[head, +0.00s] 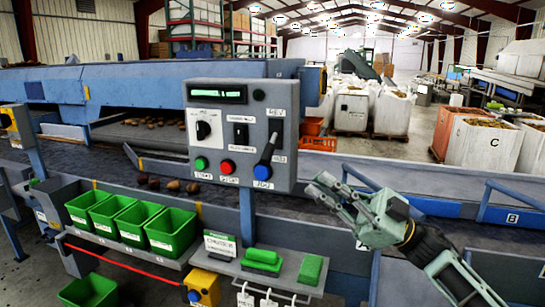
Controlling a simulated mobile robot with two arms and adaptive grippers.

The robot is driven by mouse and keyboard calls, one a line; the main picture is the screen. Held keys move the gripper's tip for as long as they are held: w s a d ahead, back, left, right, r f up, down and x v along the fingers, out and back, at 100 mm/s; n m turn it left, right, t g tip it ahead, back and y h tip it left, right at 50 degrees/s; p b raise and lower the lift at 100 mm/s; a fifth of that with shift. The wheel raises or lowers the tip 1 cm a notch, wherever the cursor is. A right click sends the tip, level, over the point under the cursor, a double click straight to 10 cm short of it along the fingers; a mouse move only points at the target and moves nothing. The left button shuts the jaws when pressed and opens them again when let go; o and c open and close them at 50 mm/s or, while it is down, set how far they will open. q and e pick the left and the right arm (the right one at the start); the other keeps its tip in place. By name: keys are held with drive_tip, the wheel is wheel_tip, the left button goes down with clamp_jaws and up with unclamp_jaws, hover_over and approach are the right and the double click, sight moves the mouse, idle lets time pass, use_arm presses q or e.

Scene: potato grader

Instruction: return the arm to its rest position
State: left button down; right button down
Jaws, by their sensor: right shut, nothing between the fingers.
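My right gripper (327,190) is in front of the grader, just right of and below the grey control box (262,150). Its fingers point left, they are shut, and they hold nothing. My right arm comes in from the lower right corner. My left gripper is not in view.
Green bins (125,222) stand in a row at left, with another low at the front. A yellow box with a blue button (203,287) hangs below. Large white sacks (390,112) stand behind.

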drive_tip(key=w+f+m+t+h, duration=0.4)
drive_tip(key=f+m+t+h, duration=0.8)
drive_tip(key=f+m+t, duration=0.25)
drive_tip(key=s+d+f+m+g+h, duration=0.1)
drive_tip(key=s+d+f+m+h, duration=0.1)
drive_tip(key=f+h, duration=0.3)
drive_tip(key=s+d+f+m+g+h, duration=0.1)
drive_tip(key=s+d+f+m+h, duration=0.15)
drive_tip(key=f, duration=0.55)
drive_tip(key=s+d+f+m+g+h, duration=0.1)
drive_tip(key=s+d+f+g+h, duration=0.15)
drive_tip(key=s+f, duration=0.35)
drive_tip(key=s+d+f+g+h, duration=0.1)
drive_tip(key=s+f+g, duration=0.3)
drive_tip(key=s+f, duration=0.25)
drive_tip(key=s+d+f+g, duration=0.1)
drive_tip(key=s+f+g, duration=0.2)
drive_tip(key=s, duration=0.6)
drive_tip(key=s+d+f+g, duration=0.2)
drive_tip(key=s+f+g, duration=0.15)
drive_tip(key=s, duration=0.65)
wheel_tip(320, 180, down, 25)
drive_tip(key=s+g, duration=0.1)
drive_tip(key=g, duration=0.1)
drive_tip(key=s+d+f, duration=0.2)
drive_tip(key=s+f, duration=1.4)
drive_tip(key=s, duration=0.1)
drive_tip(key=shift+s+d+f+g+h, duration=0.25)
drive_tip(key=shift+s+f+g+h, duration=0.05)
drive_tip(key=shift+s+f+g, duration=0.05)
